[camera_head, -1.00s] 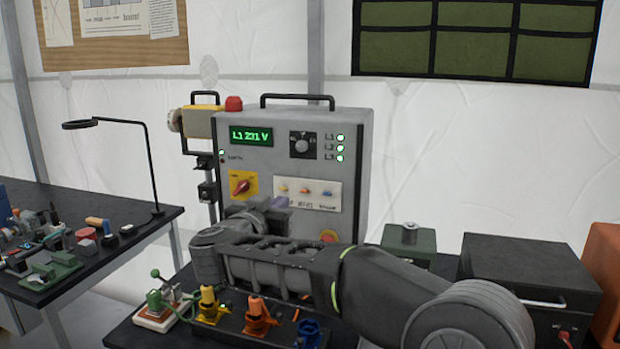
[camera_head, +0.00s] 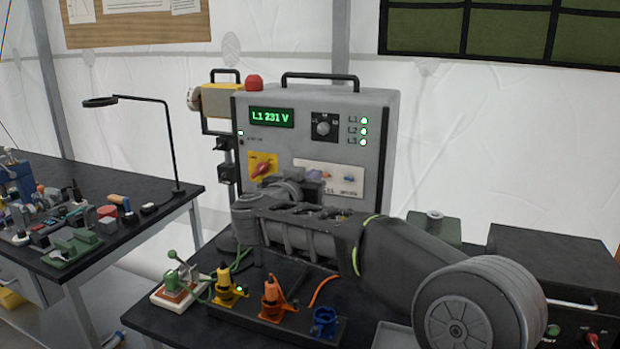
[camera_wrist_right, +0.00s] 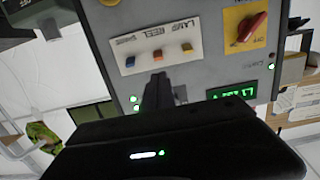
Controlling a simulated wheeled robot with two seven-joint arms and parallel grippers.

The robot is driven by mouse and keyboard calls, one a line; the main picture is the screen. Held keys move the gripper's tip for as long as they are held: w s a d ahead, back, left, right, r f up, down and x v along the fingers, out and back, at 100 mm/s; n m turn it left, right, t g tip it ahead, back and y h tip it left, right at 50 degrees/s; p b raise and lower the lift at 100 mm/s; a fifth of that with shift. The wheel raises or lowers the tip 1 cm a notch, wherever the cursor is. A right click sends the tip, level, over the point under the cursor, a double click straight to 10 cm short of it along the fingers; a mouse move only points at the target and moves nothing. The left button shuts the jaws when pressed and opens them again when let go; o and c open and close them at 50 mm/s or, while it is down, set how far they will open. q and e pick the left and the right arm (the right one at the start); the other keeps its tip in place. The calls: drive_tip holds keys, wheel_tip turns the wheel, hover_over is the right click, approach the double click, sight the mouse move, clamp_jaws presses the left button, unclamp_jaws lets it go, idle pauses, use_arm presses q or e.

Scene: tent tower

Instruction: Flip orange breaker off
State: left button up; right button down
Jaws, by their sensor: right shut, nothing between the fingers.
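The control cabinet (camera_head: 375,120) stands on the black table with a white breaker plate (camera_head: 342,188) low on its front. In the right wrist view, which is upside down, the plate carries a blue (camera_wrist_right: 130,61), an orange (camera_wrist_right: 158,54) and a yellow breaker (camera_wrist_right: 187,48) in a row. My right gripper (camera_wrist_right: 158,78) is shut and empty, its tips lined up with the orange breaker and seemingly just short of it; contact cannot be told. In the head view my right gripper (camera_head: 315,178) covers part of the plate. My left gripper is out of view.
A yellow plate with a red rotary switch (camera_head: 262,168) sits beside the breaker plate. Yellow (camera_head: 226,285), orange (camera_head: 272,296) and blue (camera_head: 325,322) connectors stand in front, below my right arm. A dark box (camera_head: 555,270) stands at right.

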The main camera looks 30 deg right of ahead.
sight(326, 175)
drive_tip(key=x, duration=0.6)
drive_tip(key=shift+w+d+p, duration=0.15)
drive_tip(key=shift+d+p, duration=0.05)
drive_tip(key=shift+p, duration=0.2)
drive_tip(key=shift+f, duration=0.1)
